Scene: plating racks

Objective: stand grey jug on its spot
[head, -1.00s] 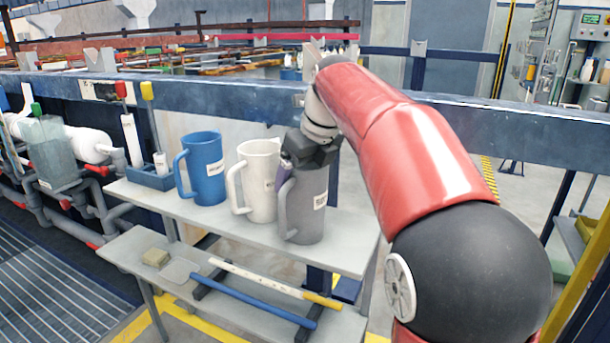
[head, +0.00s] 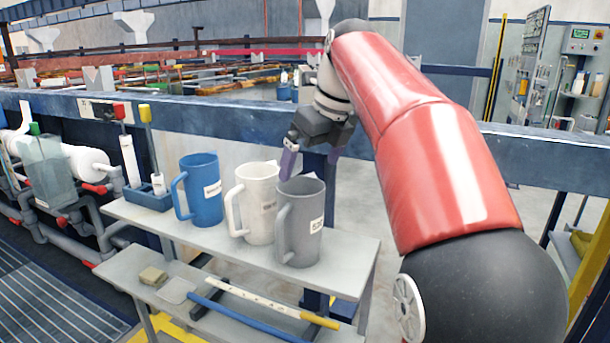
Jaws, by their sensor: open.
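The grey jug (head: 301,238) stands upright on the upper shelf of the grey rack (head: 345,262), at the right end of a row of jugs. Its handle is on its left side and a white label faces right. My gripper (head: 312,166) is open and empty, above and behind the jug's rim, with its purple-tipped fingers apart. The jug's rim hides the lower end of neither finger clearly; whether they touch it I cannot tell. No marked spot for the jug shows.
A white jug (head: 258,207) stands close at the grey jug's left, and a blue jug (head: 204,192) further left. A blue holder (head: 148,198) is at the shelf's left end. The shelf right of the grey jug is bare. A blue beam (head: 230,132) runs behind.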

